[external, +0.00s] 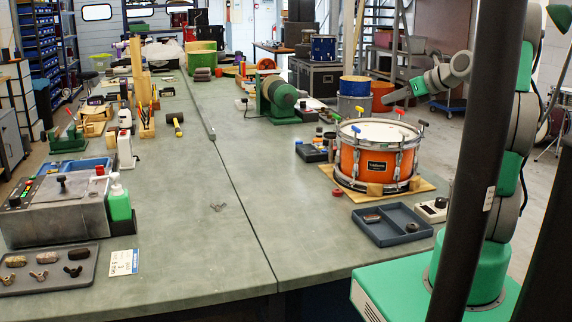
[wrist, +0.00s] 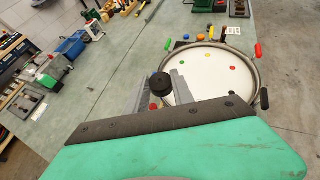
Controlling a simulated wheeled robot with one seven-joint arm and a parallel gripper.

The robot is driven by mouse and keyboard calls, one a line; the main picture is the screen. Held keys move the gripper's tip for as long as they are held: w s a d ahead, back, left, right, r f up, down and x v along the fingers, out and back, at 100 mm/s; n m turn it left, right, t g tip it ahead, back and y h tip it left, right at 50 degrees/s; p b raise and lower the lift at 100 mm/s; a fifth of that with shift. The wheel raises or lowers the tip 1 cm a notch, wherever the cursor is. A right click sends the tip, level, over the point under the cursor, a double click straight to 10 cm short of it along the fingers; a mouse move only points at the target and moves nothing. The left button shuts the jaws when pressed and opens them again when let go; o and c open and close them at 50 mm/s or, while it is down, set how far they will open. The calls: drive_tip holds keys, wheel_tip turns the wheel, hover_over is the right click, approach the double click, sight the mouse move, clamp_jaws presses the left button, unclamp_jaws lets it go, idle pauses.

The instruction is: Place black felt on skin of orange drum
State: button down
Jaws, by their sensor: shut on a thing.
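The orange drum (external: 350,163) stands upright on a wooden board at the right of the bench. Its white skin (wrist: 198,88) faces up and carries several small coloured dots in the wrist view. My gripper (external: 388,97) is above the drum, reaching in from the right. In the wrist view its fingers (wrist: 160,92) are shut on a round black piece with a pale part below it, which I take as the black felt (wrist: 160,82). It appears in front of the skin's near left edge; its height above the skin cannot be told. I cannot make it out in the external view.
Coloured-handled keys, one red (wrist: 258,49), stand around the drum's rim. A blue-grey tray (external: 405,238) with small dark pieces lies in front of the drum. A green machine (external: 278,98) stands behind it. The bench left of the drum is mostly clear.

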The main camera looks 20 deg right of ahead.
drive_tip(key=d+m+h, duration=0.1)
drive_tip(key=p, duration=0.4)
hover_over(379, 134)
drive_tip(key=shift+m+t+h, duration=0.3)
drive_tip(key=f, duration=0.9)
drive_tip(key=shift+s+f, duration=0.1)
drive_tip(key=shift+s, duration=0.25)
drive_tip(key=shift+w+f, duration=0.2)
drive_tip(key=shift+f, duration=0.1)
drive_tip(key=shift+f+p, duration=0.45)
drive_tip(key=shift+f, duration=1.2)
drive_tip(key=shift+f, duration=0.15)
drive_tip(key=c, duration=1.1)
unclamp_jaws()
drive_tip(key=shift+w, duration=0.1)
